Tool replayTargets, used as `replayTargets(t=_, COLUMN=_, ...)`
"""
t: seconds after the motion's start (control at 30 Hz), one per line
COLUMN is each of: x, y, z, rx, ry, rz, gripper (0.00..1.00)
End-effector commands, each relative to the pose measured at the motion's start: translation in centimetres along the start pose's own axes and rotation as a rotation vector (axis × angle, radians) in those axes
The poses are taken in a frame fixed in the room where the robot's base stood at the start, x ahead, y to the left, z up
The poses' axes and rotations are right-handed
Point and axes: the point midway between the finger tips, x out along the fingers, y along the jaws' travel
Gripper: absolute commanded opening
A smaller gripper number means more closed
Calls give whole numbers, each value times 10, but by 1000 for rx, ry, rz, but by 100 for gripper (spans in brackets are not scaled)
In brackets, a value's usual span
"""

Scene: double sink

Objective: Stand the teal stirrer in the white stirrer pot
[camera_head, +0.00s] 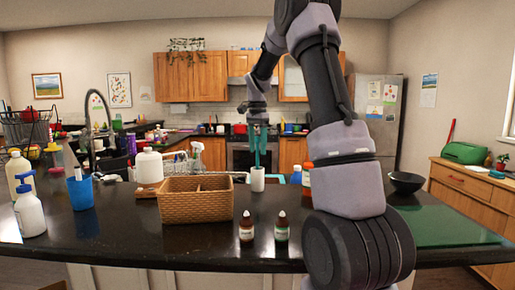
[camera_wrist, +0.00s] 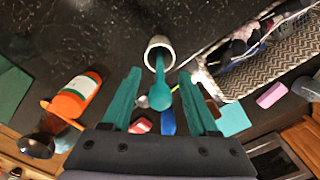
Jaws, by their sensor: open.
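The white stirrer pot (camera_head: 257,180) stands on the dark counter, right of the wicker basket; it also shows in the wrist view (camera_wrist: 152,47). The teal stirrer (camera_wrist: 160,94) has its thin end inside the pot's mouth and its rounded end pointing up toward my wrist. My gripper (camera_wrist: 160,74) is open, its two teal fingers apart on either side of the stirrer, with a visible gap on each side. In the head view my gripper (camera_head: 258,150) is directly above the pot, and its fingers and the stirrer blend in colour. The pot's inside bottom is hidden.
The wicker basket (camera_head: 196,203) stands close left of the pot. Two small brown bottles (camera_head: 246,229) (camera_head: 281,229) stand in front. An orange bottle (camera_wrist: 75,95) is near the pot. A blue cup (camera_head: 80,193) and white pump bottle (camera_head: 30,214) are far left.

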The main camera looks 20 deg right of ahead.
Motion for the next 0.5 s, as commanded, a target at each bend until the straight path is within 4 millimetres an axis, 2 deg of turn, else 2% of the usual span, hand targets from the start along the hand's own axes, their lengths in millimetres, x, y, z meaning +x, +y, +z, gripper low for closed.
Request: replayTargets(t=0.5, x=-91, y=0, z=0, rx=0, ry=2, rz=-3, gripper=60)
